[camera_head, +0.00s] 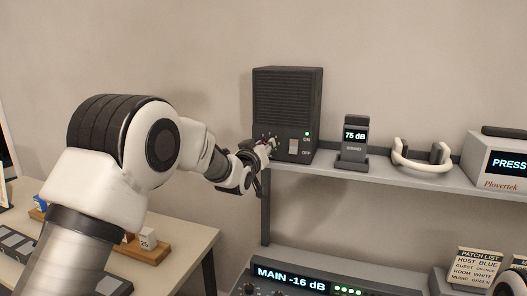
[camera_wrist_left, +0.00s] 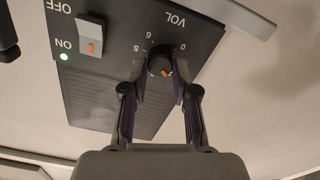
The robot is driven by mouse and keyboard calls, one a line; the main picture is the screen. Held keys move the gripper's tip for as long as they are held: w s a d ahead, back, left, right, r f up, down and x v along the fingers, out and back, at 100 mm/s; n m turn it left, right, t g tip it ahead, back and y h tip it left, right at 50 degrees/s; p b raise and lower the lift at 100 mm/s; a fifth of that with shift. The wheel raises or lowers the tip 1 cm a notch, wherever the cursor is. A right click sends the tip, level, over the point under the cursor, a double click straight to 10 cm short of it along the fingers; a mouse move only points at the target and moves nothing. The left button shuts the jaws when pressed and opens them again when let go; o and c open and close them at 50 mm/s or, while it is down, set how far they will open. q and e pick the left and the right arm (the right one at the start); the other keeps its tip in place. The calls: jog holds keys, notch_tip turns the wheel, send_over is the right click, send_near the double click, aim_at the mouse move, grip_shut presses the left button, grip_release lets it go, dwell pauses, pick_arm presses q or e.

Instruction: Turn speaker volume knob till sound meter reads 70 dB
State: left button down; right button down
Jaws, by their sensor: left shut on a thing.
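The dark grey speaker (camera_head: 287,105) stands on the shelf. Its volume knob (camera_wrist_left: 160,64), black with an orange mark, shows in the left wrist view under the upside-down letters VOL. My left gripper (camera_head: 265,148) is at the speaker's lower front; in the left wrist view its two fingers (camera_wrist_left: 160,82) are shut on the knob, one on each side. In the head view the gripper covers the knob. The sound meter (camera_head: 353,137) stands on the shelf right of the speaker and reads 75 dB. My right gripper is not in view.
The speaker's power switch (camera_wrist_left: 90,38) is beside the knob, with a green light lit near ON. White headphones (camera_head: 422,158) and a PRESS box (camera_head: 497,165) stand farther right on the shelf (camera_head: 385,179). A panel (camera_head: 310,279) reading MAIN -16 dB is below.

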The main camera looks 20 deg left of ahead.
pick_arm(q)
jog(key=shift+n+b, duration=1.2)
jog(key=shift+n, duration=1.6)
jog(key=c, duration=0.9)
grip_release()
jog(key=shift+w, duration=0.15)
jog(key=s, duration=1.1)
jog(key=shift+s+f, duration=0.1)
jog(key=shift+f, duration=0.15)
